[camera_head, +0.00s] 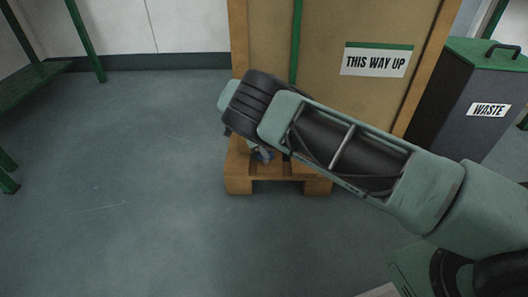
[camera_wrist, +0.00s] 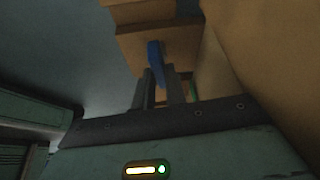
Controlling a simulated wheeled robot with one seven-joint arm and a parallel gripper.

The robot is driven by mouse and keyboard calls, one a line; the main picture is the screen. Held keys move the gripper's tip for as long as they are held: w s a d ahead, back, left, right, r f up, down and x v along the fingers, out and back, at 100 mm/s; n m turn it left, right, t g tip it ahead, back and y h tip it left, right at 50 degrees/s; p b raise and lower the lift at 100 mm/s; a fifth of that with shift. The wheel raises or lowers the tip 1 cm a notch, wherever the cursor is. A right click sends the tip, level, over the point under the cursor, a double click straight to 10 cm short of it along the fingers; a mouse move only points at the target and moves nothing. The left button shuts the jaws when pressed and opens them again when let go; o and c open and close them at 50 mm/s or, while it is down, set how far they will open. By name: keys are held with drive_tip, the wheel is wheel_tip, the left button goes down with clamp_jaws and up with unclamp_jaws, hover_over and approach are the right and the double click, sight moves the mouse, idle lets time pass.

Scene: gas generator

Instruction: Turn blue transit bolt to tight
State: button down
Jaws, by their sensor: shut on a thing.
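The blue transit bolt (camera_wrist: 154,55) shows in the wrist view as a blue, upright handle-like piece at the underside of a wooden part. My gripper (camera_wrist: 159,76) has its two dark fingers closed on either side of the bolt's lower end. In the head view my arm reaches from the right to the crate's lower front, and my wrist hides most of the gripper. A small part of the gripper (camera_head: 263,154) shows just above the pallet. The bolt cannot be made out clearly there, and its thread is hidden.
A tall wooden crate (camera_head: 335,92) with a THIS WAY UP label stands on a wooden pallet (camera_head: 290,187). A grey WASTE bin (camera_head: 457,95) with a green lid stands close on the right. A green bench (camera_head: 35,78) is at the left. The floor left and in front is clear.

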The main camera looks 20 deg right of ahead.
drive_tip(key=shift+a, duration=0.1)
drive_tip(key=c, duration=1.4)
unclamp_jaws()
drive_tip(key=shift+c, duration=0.2)
drive_tip(key=p+v, duration=0.8)
drive_tip(key=v, duration=0.9)
drive_tip(key=shift+r, duration=0.25)
